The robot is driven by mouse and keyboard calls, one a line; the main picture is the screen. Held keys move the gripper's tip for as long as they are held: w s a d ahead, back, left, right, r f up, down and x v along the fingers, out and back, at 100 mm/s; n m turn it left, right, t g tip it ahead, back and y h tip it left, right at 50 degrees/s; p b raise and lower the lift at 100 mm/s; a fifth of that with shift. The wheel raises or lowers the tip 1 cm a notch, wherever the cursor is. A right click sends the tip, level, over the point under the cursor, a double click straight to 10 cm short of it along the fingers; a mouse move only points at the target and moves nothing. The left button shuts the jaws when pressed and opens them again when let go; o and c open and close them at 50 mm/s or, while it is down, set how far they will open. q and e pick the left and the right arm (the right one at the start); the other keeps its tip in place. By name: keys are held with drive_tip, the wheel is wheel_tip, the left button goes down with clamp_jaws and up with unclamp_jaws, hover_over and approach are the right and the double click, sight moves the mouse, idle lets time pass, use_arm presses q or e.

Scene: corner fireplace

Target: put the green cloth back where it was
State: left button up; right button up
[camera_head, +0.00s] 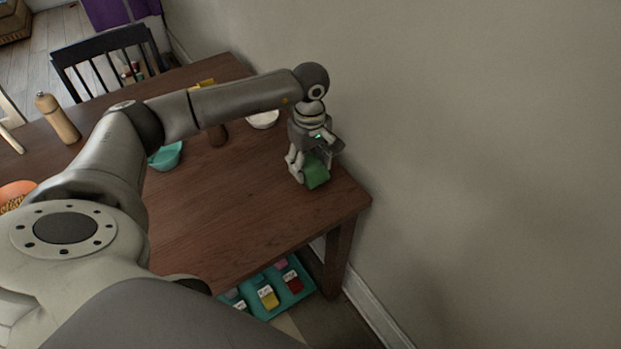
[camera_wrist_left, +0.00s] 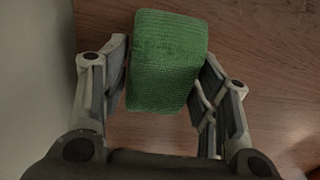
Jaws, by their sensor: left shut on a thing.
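The green cloth (camera_head: 317,172) is a small folded block at the right end of the wooden table (camera_head: 210,220), near the wall. My left gripper (camera_head: 310,163) points down over that end of the table and is shut on the cloth. In the left wrist view the cloth (camera_wrist_left: 166,62) sits between the two fingers (camera_wrist_left: 163,85), with the brown tabletop behind it. I cannot tell whether the cloth touches the table. My right gripper is not in view.
A teal bowl (camera_head: 166,156), a white bowl (camera_head: 263,119), a pepper mill (camera_head: 57,118) and an orange bowl (camera_head: 14,192) stand on the table. A teal tray (camera_head: 257,308) with several coloured items is low beside the table. The wall (camera_head: 480,150) is close on the right. The table's front right is clear.

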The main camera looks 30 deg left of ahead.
sight(310, 172)
use_arm(q)
drive_tip(key=shift+w+a+f, duration=0.2)
drive_tip(key=shift+w+f, duration=0.25)
drive_tip(key=shift+f, duration=0.1)
drive_tip(key=shift+w+a+f+b, duration=0.1)
drive_tip(key=shift+f+b, duration=0.1)
drive_tip(key=shift+b, duration=0.2)
drive_tip(key=f+b, duration=0.2)
drive_tip(key=f, duration=0.1)
drive_tip(key=shift+w+a+f, duration=0.1)
drive_tip(key=shift+w+f, duration=0.1)
drive_tip(key=shift+f, duration=0.2)
drive_tip(key=o, duration=1)
drive_tip(key=shift+r, duration=0.2)
